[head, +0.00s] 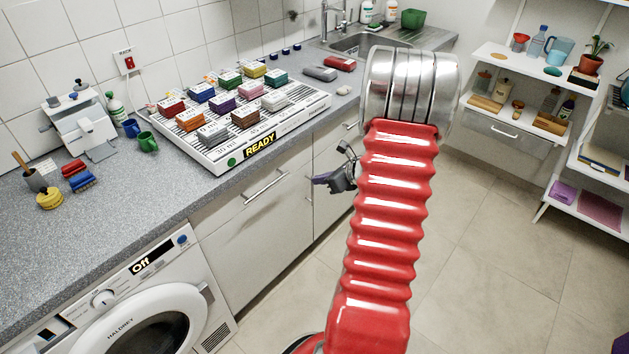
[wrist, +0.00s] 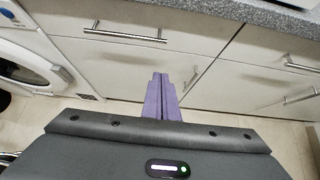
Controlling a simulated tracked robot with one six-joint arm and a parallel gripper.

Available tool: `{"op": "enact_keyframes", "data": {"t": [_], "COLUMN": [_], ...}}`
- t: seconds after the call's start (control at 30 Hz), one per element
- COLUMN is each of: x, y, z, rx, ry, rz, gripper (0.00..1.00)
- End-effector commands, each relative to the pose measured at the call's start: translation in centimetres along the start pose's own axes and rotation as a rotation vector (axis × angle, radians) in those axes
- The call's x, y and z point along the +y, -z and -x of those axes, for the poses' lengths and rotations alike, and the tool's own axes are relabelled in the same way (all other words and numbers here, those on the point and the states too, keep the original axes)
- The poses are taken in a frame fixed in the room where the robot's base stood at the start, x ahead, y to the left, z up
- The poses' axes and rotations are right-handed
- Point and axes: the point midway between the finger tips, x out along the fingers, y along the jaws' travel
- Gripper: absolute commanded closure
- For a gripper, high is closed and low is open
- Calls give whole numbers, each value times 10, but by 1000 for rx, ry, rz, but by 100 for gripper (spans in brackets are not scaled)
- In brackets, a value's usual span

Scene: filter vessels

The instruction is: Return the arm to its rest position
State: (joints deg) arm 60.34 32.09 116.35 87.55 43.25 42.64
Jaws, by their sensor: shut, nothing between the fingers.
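My arm, with a red ribbed sleeve and a metal joint, rises through the middle of the head view. My gripper (head: 322,181) shows to the left of the sleeve, in front of the cabinet doors and below the worktop edge. In the wrist view my gripper (wrist: 161,78) has its two purple fingers together, with nothing between them. It points toward the cabinet fronts (wrist: 190,65) and appears clear of them. Part of the gripper is hidden behind my arm in the head view.
The grey worktop (head: 60,250) carries a white tray (head: 215,165) of coloured blocks. A washing machine (head: 150,300) stands below it at left. Metal handles (head: 265,187) stick out from the cabinets. White shelves (head: 520,115) stand at right. The tiled floor (head: 480,240) between is clear.

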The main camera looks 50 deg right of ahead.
Motion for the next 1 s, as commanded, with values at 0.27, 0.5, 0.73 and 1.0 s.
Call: {"op": "enact_keyframes", "data": {"t": [0.27, 0.5, 0.73, 1.0], "x": [0, 0, -1, 22], "y": [0, 0, 0, 16], "z": [5, 5, 5, 5], "rx": [0, 0, 0, 39], "ry": [0, 1, 1, -77], "rz": [0, -1, 6, 208], "gripper": [100, 100, 100, 100]}}
